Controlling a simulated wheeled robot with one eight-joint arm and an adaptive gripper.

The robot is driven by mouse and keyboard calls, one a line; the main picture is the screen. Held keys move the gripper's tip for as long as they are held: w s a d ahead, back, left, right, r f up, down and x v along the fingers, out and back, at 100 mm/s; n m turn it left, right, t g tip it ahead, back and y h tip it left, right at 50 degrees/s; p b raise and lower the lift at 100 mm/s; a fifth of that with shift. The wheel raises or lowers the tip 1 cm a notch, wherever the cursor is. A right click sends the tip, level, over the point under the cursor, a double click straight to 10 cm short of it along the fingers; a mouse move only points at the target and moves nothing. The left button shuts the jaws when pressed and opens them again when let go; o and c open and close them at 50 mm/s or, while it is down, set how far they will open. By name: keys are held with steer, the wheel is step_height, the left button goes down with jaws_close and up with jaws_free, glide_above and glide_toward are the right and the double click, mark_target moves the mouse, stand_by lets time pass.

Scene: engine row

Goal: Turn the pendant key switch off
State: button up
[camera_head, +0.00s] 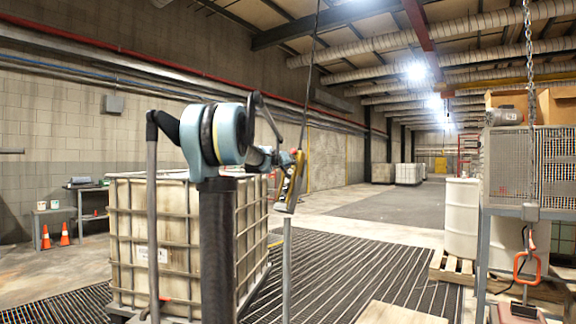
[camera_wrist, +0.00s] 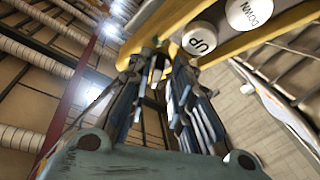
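The yellow pendant (camera_head: 291,184) hangs on a dark cable near the picture's middle in the head view, tilted. In the wrist view, the yellow pendant (camera_wrist: 228,52) runs across the top, with white UP and DOWN buttons. My gripper (camera_head: 277,157) is at the pendant's upper part in the head view. In the wrist view, the fingers of my gripper (camera_wrist: 166,66) reach up to the pendant's edge with a narrow gap between the tips. The key switch is not clearly visible; the fingers may hide it. I cannot tell whether they hold anything.
A caged white tank (camera_head: 130,240) stands behind my arm at left. A metal rack (camera_head: 484,240) with a chain hoist and an orange hook (camera_head: 527,268) stands at right, by white drums (camera_head: 461,215). A slatted floor (camera_head: 350,275) lies below; the aisle beyond is open.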

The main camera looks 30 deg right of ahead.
stand_by(0.3)
steer(key=v, duration=1.2)
stand_by(0.4)
steer(key=s+a+f+n+g+y, duration=0.2)
steer(key=s+a+f+y, duration=0.3)
steer(key=s+a+f, duration=0.6)
steer(key=s+a+f+n+g+y, duration=0.1)
steer(key=s+a+f+g+y, duration=0.2)
steer(key=s+a+f, duration=0.8)
steer(key=s+a+f+n+g+y, duration=0.2)
steer(key=s+a+f+y, duration=0.4)
steer(key=s+a+f, duration=0.6)
steer(key=a+f, duration=0.4)
steer(key=f, duration=0.4)
steer(key=a+f+g, duration=0.1)
steer(key=a+f, duration=0.3)
steer(key=f, duration=0.4)
steer(key=shift+n+y, duration=0.3)
steer(key=shift+y, duration=0.1)
steer(key=shift+a+f, duration=0.1)
